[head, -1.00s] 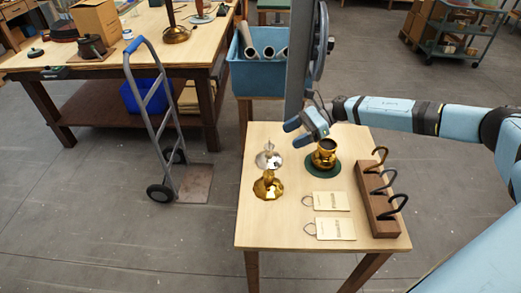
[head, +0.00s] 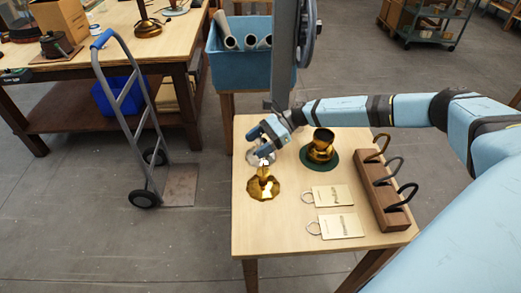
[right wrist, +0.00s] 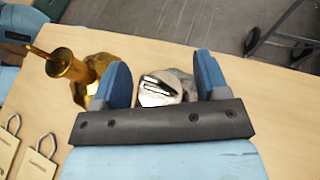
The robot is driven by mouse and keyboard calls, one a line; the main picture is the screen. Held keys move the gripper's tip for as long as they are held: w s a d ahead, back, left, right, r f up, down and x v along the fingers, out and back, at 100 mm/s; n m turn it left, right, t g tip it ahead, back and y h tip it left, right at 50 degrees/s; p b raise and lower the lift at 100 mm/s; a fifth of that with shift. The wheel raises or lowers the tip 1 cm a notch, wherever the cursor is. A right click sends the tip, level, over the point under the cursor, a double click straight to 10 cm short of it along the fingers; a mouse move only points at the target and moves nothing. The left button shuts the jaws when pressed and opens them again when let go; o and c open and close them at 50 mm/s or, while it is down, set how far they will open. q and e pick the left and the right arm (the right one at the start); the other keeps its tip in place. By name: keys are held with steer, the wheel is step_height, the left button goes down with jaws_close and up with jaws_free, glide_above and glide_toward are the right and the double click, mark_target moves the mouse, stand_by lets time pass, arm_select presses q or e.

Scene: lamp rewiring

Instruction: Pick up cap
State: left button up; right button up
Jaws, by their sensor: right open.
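A silver cap-like piece (head: 262,158) stands at the back left of the small wooden table, partly hidden by my right gripper (head: 264,141). In the right wrist view the silver piece (right wrist: 160,88) shows between the two blue fingers of my right gripper (right wrist: 163,72), which are apart. I cannot tell whether they touch it. A gold piece (head: 264,187) with a flared base and thin stem stands just in front of it; it also shows left of the fingers in the right wrist view (right wrist: 70,65). My left gripper is not in view.
A gold cup-shaped part (head: 321,145) sits on a round green mat (head: 306,161) to the right. Two labelled tags (head: 341,226) lie in front of it. A wooden block with several dark hooks (head: 381,195) stands at the right edge. The table's front left is clear.

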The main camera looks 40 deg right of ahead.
mark_target(256, 142)
steer(key=shift+a+f, duration=0.15)
steer(key=shift+a, duration=0.05)
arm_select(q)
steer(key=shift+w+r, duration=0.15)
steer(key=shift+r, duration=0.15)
arm_select(e)
steer(key=c, duration=1.1)
steer(key=shift+o, duration=0.2)
arm_select(q)
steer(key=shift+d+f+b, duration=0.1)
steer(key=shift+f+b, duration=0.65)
steer(key=shift+b, duration=0.15)
arm_select(e)
step_height(256, 142, up, 20)
